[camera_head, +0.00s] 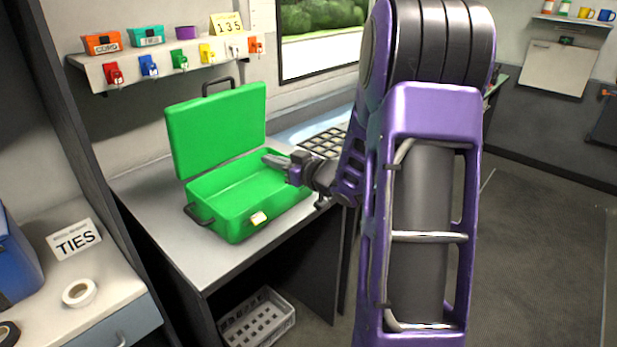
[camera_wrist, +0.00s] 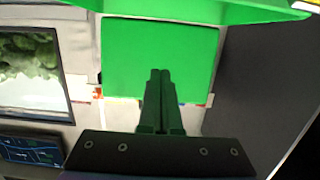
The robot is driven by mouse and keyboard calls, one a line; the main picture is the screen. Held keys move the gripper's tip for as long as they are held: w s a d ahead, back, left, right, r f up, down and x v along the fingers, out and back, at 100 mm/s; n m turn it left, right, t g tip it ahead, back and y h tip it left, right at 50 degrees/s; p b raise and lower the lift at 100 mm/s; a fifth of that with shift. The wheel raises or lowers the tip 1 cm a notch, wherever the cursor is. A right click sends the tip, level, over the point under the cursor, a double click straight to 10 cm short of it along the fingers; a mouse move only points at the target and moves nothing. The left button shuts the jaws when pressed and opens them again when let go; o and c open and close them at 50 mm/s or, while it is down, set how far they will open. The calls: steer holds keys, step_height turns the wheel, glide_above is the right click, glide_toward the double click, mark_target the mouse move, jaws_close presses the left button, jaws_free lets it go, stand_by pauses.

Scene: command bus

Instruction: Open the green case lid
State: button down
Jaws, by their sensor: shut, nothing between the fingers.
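The green case (camera_head: 232,217) sits on the grey table with its lid (camera_head: 217,128) standing up, tilted a little back, and its inside showing empty. My gripper (camera_head: 268,160) is shut and empty, over the right part of the open case, in front of the lid. In the wrist view the shut fingers (camera_wrist: 160,78) point toward the green lid (camera_wrist: 160,50). Whether they touch the lid cannot be told.
A wall shelf (camera_head: 150,62) with bins and several coloured padlocks is above the case on the left. A TIES sign (camera_head: 74,239) and tape rolls lie on the left counter. A window (camera_head: 318,40) is behind. A grey crate (camera_head: 257,320) is below the table.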

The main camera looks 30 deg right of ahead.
steer(key=f+p+v, duration=0.1)
steer(key=v, duration=1)
steer(key=shift+s+f, duration=0.3)
steer(key=shift+f, duration=0.05)
